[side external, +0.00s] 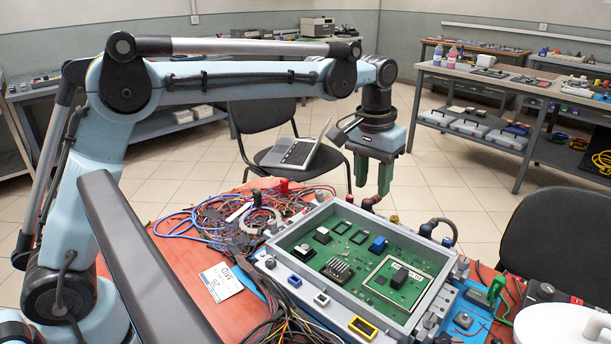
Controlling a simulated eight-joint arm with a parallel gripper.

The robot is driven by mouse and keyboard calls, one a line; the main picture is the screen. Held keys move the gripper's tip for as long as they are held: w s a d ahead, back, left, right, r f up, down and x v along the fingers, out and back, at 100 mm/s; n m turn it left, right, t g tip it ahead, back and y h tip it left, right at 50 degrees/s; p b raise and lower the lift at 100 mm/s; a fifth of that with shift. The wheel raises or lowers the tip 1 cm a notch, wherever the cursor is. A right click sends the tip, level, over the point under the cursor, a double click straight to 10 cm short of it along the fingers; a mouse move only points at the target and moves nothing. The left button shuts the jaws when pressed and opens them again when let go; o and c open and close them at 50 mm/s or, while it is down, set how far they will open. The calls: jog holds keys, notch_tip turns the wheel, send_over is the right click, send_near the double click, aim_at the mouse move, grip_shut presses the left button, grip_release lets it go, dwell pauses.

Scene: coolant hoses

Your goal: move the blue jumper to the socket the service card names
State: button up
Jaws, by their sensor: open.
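My gripper (372,186) has two green fingers pointing down, apart and with nothing seen between them. It hangs above the far rim of the grey case (290,238), over a small dark red hose piece (370,203). A dark hose loop (441,226) with a reddish end stands at the case's far right corner. A small blue block (378,244) sits on the green board inside the case; I cannot tell whether either is the blue jumper. A white card (222,281) lies left of the case, its large print turned and hard to read.
Blue-, white- and yellow-framed sockets (322,299) line the case's near side. Tangled cables (225,222) cover the red bench to the left, and a black cable bundle lies in front. A white round lid (562,324) is at front right. A chair with a laptop (290,151) stands behind.

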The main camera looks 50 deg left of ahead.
jog(key=s+a+r+t, duration=0.25)
jog(key=s+a, duration=0.35)
jog(key=s, duration=0.5)
jog(key=s+a+f+m+t, duration=0.1)
jog(key=s+a+f+t, duration=0.1)
jog(key=s+f, duration=0.3)
jog(key=s+t, duration=0.1)
jog(key=s, duration=0.3)
jog(key=shift+a+f+t, duration=0.35)
